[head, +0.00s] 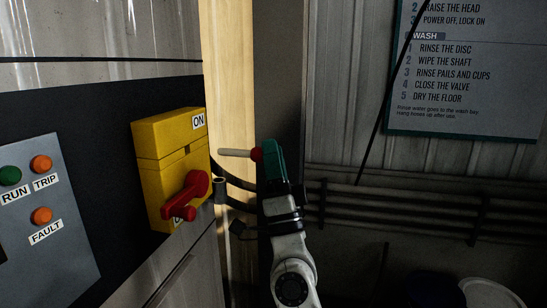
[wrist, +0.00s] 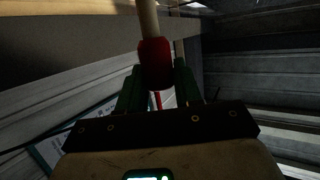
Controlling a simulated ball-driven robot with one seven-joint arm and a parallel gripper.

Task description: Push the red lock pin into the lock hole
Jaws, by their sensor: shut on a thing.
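The lock pin (head: 236,153) has a pale shaft and a red head. My gripper (head: 268,153) is shut on the red head, and the shaft points left toward the yellow switch box (head: 160,155). In the wrist view the red head (wrist: 156,64) sits between the two green fingers, with the shaft running up out of the picture. The pin's tip is close to the box's right side; I cannot tell if it touches. The red handle (head: 187,194) on the box points down and left, away from the ON label (head: 198,121). I cannot make out the lock hole.
A grey panel with RUN, TRIP and FAULT lamps (head: 41,215) is at the left. A pale upright post (head: 229,60) stands behind the pin. Dark hoses (head: 235,181) and a pipe end are just below the pin. Pipes (head: 400,205) run along the right wall.

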